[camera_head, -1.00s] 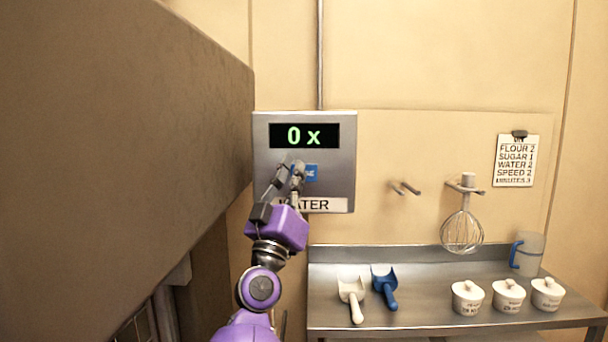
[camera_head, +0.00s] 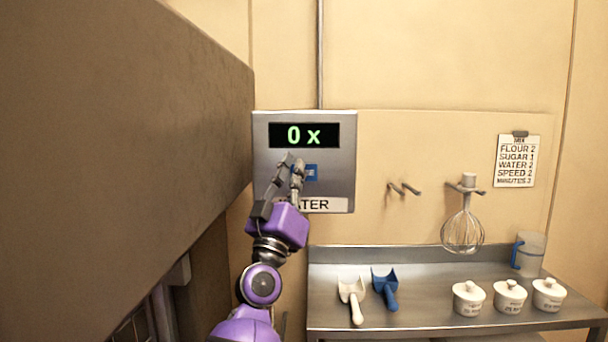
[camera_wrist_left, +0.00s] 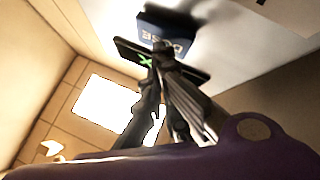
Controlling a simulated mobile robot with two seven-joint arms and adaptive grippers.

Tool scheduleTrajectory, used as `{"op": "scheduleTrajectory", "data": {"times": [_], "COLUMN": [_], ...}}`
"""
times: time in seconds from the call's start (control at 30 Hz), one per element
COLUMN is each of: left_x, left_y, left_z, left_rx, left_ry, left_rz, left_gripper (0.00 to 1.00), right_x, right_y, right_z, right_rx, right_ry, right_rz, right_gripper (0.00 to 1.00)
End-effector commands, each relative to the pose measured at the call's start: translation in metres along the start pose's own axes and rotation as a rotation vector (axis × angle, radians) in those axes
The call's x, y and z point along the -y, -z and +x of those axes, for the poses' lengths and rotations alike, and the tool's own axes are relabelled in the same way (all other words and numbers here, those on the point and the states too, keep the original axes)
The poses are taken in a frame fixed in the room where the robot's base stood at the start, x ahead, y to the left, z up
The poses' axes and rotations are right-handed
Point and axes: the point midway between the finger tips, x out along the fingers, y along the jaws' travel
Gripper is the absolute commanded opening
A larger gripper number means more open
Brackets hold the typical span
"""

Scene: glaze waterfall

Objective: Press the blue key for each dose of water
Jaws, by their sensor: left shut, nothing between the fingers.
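The blue key (camera_head: 311,172) sits under the display, partly hidden behind my left gripper (camera_head: 296,164). My left gripper is shut and empty, its fingertips in front of the key's left part. In the left wrist view the blue key (camera_wrist_left: 166,31) lies just beyond the fingertips; I cannot tell whether they touch it. My right gripper is in neither view.
A recipe card (camera_head: 516,160) on the wall lists water 2. A whisk (camera_head: 463,225) hangs from a hook. The steel table (camera_head: 420,290) holds a white scoop (camera_head: 352,297), a blue scoop (camera_head: 386,288), several lidded white pots (camera_head: 510,296) and a jug (camera_head: 529,254). A large brown block (camera_head: 120,150) fills the left.

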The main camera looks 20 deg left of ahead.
Motion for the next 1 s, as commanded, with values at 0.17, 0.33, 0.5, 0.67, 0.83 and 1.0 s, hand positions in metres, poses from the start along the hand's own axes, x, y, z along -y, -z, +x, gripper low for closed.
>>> {"op": "scheduleTrajectory", "data": {"times": [0.17,0.33,0.5,0.67,0.83,1.0], "left_x": [0.001,0.002,0.003,0.003,0.001,-0.004], "left_y": [-0.002,-0.003,-0.003,-0.003,-0.001,0.004], "left_z": [0.002,0.003,0.004,0.004,0.003,-0.003], "left_rx": [0.001,0.001,0.0,0.0,0.0,-0.002], "left_ry": [0.0,-0.001,-0.001,0.0,0.0,-0.001], "left_rz": [0.001,0.002,0.001,0.001,0.001,-0.001], "left_gripper": [0.0,0.0,0.0,0.0,0.0,0.0], "right_x": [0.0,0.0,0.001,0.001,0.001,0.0], "right_y": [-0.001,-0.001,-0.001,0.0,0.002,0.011], "right_z": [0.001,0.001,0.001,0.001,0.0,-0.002], "right_rx": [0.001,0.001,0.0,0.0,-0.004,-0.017], "right_ry": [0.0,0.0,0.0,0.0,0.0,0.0], "right_rz": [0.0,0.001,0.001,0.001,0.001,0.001], "right_gripper": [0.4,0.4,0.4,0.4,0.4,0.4]}}
